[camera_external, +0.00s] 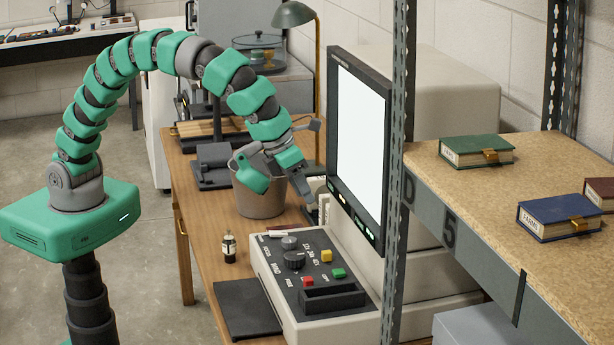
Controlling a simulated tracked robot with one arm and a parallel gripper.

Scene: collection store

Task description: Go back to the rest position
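My gripper (287,190) hangs at the end of my green and grey arm, which arches over from the left. It is above and partly in front of a brown bucket-like bin (262,203) on the wooden table. Its two fingers are spread apart, one toward the left and one toward the right. I see nothing held between them. The fingertips are near the bin's rim; I cannot tell whether they touch it.
A control box (312,278) with knobs and coloured buttons stands in front. A lit screen (358,150) stands to the right, close to my gripper. A metal shelf (470,195) bears several books. A small bottle (229,248) and a black mat (246,308) are on the table.

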